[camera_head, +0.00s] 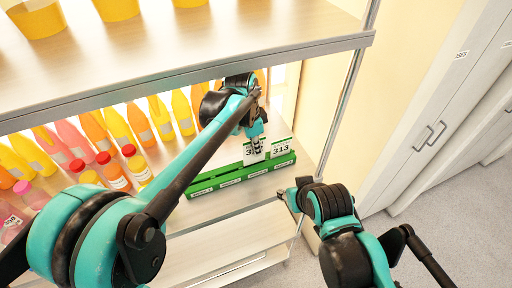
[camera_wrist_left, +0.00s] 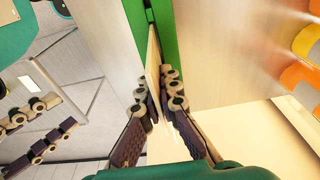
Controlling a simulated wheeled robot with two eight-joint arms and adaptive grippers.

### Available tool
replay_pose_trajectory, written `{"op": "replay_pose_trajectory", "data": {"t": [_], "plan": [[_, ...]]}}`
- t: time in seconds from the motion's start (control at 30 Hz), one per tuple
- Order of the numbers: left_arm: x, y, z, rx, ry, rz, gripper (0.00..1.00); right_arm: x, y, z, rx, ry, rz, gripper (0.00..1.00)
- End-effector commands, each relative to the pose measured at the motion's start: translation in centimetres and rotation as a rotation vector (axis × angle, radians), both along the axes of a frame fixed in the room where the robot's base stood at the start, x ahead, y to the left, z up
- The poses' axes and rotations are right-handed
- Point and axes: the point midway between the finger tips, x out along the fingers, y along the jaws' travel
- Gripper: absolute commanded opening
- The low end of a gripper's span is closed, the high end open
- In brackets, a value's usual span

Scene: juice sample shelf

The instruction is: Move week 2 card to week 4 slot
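A green card rack (camera_head: 213,184) with several small white labels on its front stands on the lower shelf; its green edge shows in the left wrist view (camera_wrist_left: 140,14). A white card marked 313 (camera_head: 283,148) stands at its right end. My left gripper (camera_head: 256,143) is at a second white card (camera_head: 249,158), just left of the 313 card. In the left wrist view a thin card (camera_wrist_left: 153,62) lies between its converging fingertips (camera_wrist_left: 157,92). The card's lower edge is at the rack; its seating is unclear. My right gripper (camera_wrist_left: 40,128) is apart from the rack, fingers spread and empty.
Juice bottles (camera_head: 118,175) in orange, yellow and pink fill the shelf left of the rack. An upper shelf board (camera_head: 180,62) hangs over my left arm. A metal post (camera_head: 346,105) stands right of the rack. Below is a bare lower board (camera_head: 225,240).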

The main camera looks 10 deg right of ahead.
Motion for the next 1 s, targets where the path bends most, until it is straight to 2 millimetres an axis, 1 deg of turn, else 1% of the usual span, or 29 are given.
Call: {"op": "replay_pose_trajectory", "data": {"t": [0.8, 1.0], "plan": [[0.0, 0.0, -1.9, 0.000, 0.000, 0.000, 0.00, 0.0, 0.0, -1.3, 0.000, 0.000, 0.000, 0.40], [0.0, 0.0, -1.9, 0.000, 0.000, 0.000, 0.00, 0.0, 0.0, -1.3, 0.000, 0.000, 0.000, 0.40]]}}
